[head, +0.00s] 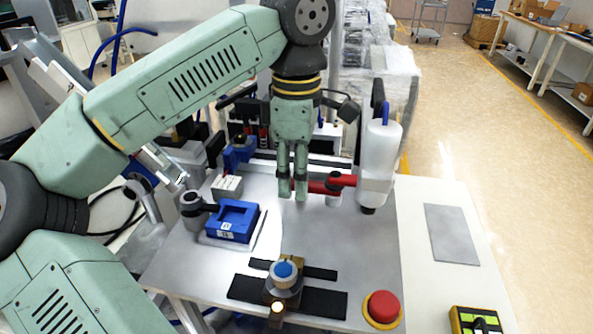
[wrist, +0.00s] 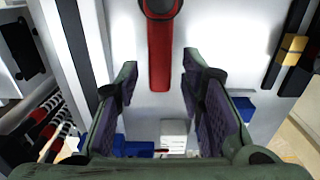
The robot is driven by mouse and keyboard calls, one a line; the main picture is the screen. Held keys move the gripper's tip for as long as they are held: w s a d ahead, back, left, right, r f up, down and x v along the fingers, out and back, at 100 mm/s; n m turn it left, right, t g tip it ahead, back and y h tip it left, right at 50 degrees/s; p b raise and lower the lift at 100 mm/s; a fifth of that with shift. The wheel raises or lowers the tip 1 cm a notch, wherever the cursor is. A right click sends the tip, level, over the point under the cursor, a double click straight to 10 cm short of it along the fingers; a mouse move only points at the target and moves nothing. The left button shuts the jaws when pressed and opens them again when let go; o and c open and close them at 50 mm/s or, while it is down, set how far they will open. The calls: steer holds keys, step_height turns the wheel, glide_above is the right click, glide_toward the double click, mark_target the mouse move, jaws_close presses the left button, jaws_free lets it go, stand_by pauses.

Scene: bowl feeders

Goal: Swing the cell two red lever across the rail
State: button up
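The red lever (head: 322,187) runs left from a dark round pivot beside the white upright cylinder. In the wrist view the red lever (wrist: 160,58) hangs down from its pivot at the top edge. My gripper (head: 292,197) points down over the lever's free left end. Its fingers also show in the wrist view (wrist: 160,66), open, with the lever's end between them in the picture and a gap on each side. I see no contact. No cell two label is readable, and I cannot make out which part is the rail.
The white cylinder (head: 380,150) stands close right of the lever. A blue tray (head: 233,221) sits left on the table. A blue-topped knob (head: 285,270) and a red button (head: 382,308) are in front.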

jaws_close()
stand_by(0.6)
